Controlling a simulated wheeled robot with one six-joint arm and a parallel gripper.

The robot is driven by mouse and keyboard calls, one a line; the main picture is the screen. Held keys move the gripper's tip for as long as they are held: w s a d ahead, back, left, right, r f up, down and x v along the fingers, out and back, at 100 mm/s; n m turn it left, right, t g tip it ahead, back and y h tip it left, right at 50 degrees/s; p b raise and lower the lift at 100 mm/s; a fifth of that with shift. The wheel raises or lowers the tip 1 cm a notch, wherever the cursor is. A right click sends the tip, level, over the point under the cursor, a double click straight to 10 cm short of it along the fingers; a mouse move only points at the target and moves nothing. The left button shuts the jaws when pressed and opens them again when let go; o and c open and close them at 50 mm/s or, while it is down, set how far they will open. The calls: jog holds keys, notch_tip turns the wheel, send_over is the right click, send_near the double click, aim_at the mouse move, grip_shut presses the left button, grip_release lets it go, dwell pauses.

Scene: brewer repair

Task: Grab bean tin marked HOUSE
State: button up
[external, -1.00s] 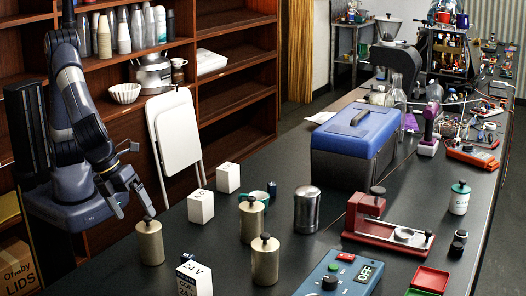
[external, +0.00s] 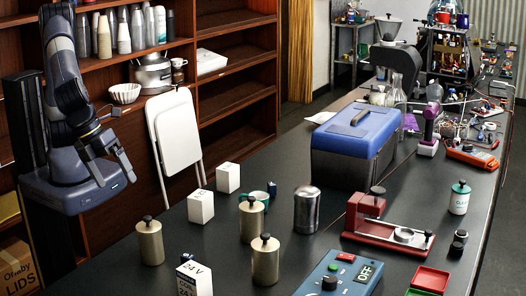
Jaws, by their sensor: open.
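Three beige tins with black knobs stand upright on the dark counter. One tin (external: 150,244) is nearest my arm at the left, another tin (external: 251,222) is further back, and a third tin (external: 265,262) is nearer the front. No HOUSE marking can be read on any of them from this side. My gripper (external: 116,182) is open and empty, in the air up and to the left of the left tin, apart from it.
White boxes (external: 201,207) stand close behind the left tin, and a box marked 24V (external: 195,278) stands in front. A steel canister (external: 307,211), a blue control box (external: 338,277) and a blue toolbox (external: 352,150) are further right.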

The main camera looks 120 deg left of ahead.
jog(key=shift+c, duration=0.2)
jog(key=c, duration=0.4)
